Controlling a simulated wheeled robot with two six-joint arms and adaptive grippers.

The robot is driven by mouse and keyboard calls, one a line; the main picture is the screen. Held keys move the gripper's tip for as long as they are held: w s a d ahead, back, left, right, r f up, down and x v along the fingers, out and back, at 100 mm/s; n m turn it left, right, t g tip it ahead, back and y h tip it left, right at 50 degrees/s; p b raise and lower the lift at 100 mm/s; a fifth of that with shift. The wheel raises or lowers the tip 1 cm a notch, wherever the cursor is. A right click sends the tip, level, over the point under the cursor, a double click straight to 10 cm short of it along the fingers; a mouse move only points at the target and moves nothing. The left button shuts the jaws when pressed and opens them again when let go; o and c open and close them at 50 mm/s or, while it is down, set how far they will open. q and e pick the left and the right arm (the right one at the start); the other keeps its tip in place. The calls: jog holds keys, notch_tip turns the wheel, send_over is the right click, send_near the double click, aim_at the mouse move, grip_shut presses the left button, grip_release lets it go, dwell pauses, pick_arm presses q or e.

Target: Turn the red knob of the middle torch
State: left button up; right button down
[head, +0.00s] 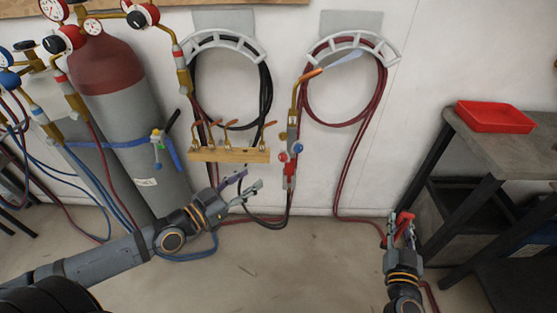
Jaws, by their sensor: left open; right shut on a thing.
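A brass torch (293,118) stands upright in front of the wall, between the two hose hangers. Its orange tip points up and right, with a pale bluish flame-like cone (345,60) at the end. Low on its body are a red knob (283,157) on the left and a blue knob (297,148) on the right. My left gripper (250,180) is open and empty, below and left of the red knob, apart from it. My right gripper (402,230) is far to the lower right, shut on a small red thing (405,217) that its fingers partly hide.
A wooden rack (229,155) with several copper-tipped nozzles is left of the torch. A grey cylinder (140,140) with a red top stands further left. Dark red hose (341,195) hangs at right. A workbench (505,142) with a red tray (495,117) stands far right. The floor between my arms is mostly clear.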

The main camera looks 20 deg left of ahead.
aim_at(281, 158)
jog(key=shift+f+b, duration=0.3)
jog(key=shift+f, duration=0.1)
jog(key=shift+f+b, duration=0.9)
jog(key=shift+f, duration=0.05)
pick_arm(q)
jog(key=x, duration=1.1)
jog(key=shift+w+d, duration=0.2)
jog(key=shift+w, duration=0.15)
jog(key=shift+c, duration=0.2)
